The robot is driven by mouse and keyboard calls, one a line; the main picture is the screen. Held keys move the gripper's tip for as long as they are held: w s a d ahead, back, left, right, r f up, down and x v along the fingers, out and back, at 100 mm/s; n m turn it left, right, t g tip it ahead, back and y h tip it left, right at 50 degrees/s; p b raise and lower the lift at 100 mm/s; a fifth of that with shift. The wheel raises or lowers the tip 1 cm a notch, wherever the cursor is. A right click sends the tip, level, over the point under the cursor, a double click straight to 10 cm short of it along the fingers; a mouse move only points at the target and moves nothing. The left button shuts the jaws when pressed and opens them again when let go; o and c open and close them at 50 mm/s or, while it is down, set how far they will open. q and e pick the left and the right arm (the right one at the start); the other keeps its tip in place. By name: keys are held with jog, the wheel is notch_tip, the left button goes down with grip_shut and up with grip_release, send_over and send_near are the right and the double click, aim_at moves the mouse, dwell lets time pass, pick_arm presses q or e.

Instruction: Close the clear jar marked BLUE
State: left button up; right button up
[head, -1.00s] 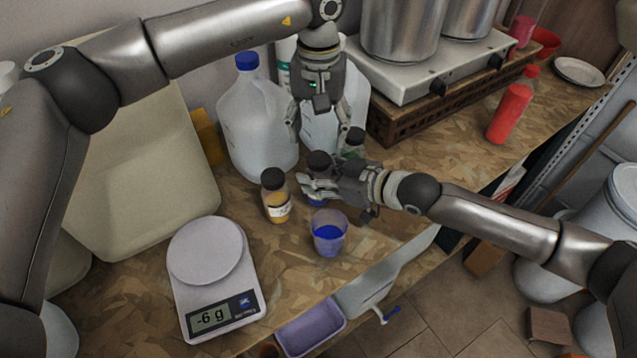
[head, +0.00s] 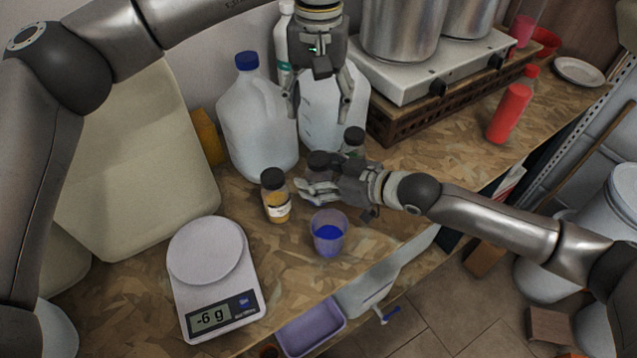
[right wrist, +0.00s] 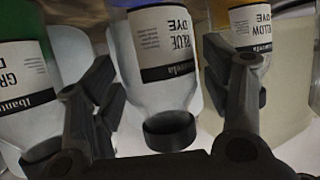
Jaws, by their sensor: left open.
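The clear BLUE jar (right wrist: 165,75) shows upside down in the right wrist view, with blue dye inside. Its black lid (right wrist: 170,131) sits on its mouth; I cannot tell how tight it is. In the head view the lid (head: 319,162) shows just behind my right gripper (head: 318,188), which hides most of the jar.
A yellow-dye jar (head: 276,197) stands left of the BLUE jar, and a green-dye jar (head: 353,142) behind right. A cup with blue liquid (head: 328,234) stands in front. The scale (head: 212,275) reads -6 g. Large jugs (head: 257,120) stand behind.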

jog(key=shift+d, duration=0.1)
jog(key=v, duration=1.2)
dwell(0.5)
